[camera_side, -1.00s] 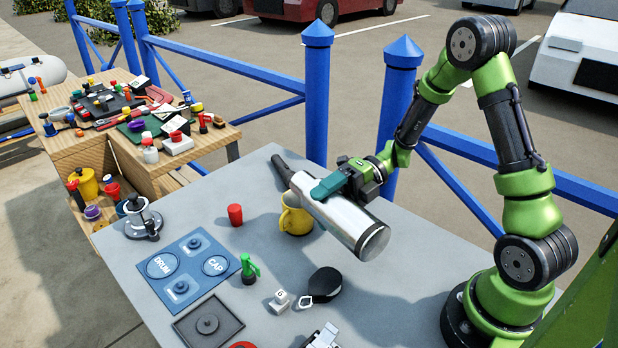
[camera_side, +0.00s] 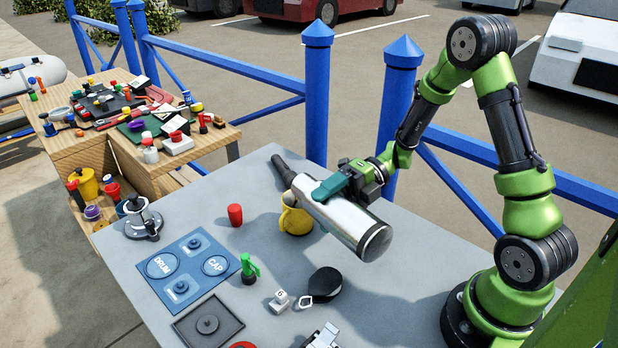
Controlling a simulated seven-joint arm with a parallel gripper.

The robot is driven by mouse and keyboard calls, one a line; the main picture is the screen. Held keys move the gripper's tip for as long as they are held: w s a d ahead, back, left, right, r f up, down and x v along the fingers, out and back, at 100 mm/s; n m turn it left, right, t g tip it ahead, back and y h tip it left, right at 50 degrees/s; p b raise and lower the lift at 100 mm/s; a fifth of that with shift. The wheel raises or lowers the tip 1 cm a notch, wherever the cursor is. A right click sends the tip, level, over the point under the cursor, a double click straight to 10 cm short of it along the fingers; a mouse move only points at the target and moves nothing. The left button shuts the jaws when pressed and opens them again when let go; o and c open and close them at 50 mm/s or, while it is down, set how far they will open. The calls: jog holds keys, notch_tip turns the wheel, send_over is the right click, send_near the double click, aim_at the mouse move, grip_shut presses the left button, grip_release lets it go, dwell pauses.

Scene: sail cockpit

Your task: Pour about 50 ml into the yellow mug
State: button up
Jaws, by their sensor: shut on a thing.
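The yellow mug (camera_side: 295,222) stands upright on the grey table, partly hidden by the vessel above it. My gripper (camera_side: 340,184) is shut on a silver cylindrical flask (camera_side: 350,224) with a dark neck. The flask is tilted past level, its dark end pointing to the upper left and its broad base to the lower right. It is held above the table, its body passing over the mug in this view. I cannot see whether any liquid is flowing, nor the level inside the mug.
A red cup (camera_side: 235,215) stands left of the mug. A blue mat (camera_side: 215,290) marked DRUM and CAP, a green-topped item (camera_side: 250,268), a small white block (camera_side: 280,300) and a black round item (camera_side: 324,283) lie nearer. A metal winch-like part (camera_side: 142,218) stands at the left edge.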

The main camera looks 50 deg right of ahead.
jog(key=shift+s, duration=0.1)
jog(key=shift+m, duration=0.3)
dwell(1.1)
jog(key=shift+s, duration=0.15)
jog(key=shift+s+a+f+n+t, duration=0.1)
jog(key=shift+s+f+n+t, duration=0.15)
jog(key=shift+f+n, duration=0.3)
jog(key=shift+s+a+f+n+t, duration=0.1)
jog(key=shift+f+n+t, duration=0.1)
jog(key=shift+f+n, duration=0.35)
jog(key=shift+s+f+n+t, duration=0.2)
jog(key=shift+f+n+t, duration=0.1)
jog(key=shift+n, duration=0.5)
jog(key=shift+r, duration=0.1)
